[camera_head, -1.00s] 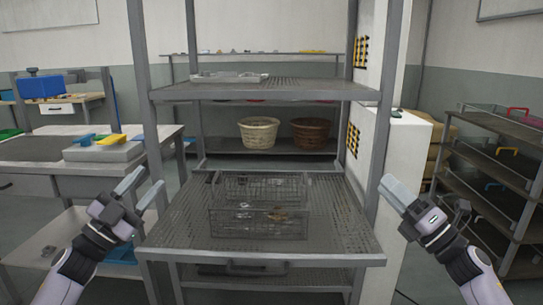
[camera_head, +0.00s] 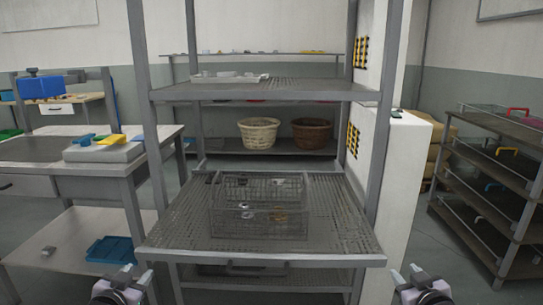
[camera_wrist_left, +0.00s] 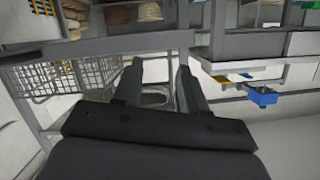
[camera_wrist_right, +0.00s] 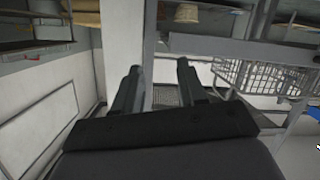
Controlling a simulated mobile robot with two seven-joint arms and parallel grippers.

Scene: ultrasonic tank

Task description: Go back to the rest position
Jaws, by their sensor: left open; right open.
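My left gripper (camera_head: 136,274) is at the bottom edge of the head view, left of the rack's lower shelf. It is open and empty, with both fingers apart in the left wrist view (camera_wrist_left: 160,85). My right gripper (camera_head: 405,275) is at the bottom edge of the head view, right of the lower shelf. It is also open and empty in the right wrist view (camera_wrist_right: 159,85). Both grippers are clear of the shelf. Most of both arms is out of view.
A metal rack with a perforated lower shelf (camera_head: 345,225) stands ahead, holding a wire basket (camera_head: 225,222) with small parts inside. A workbench (camera_head: 120,168) with a blue tray (camera_head: 110,250) below is at left. A dark shelf unit (camera_head: 480,203) stands at right.

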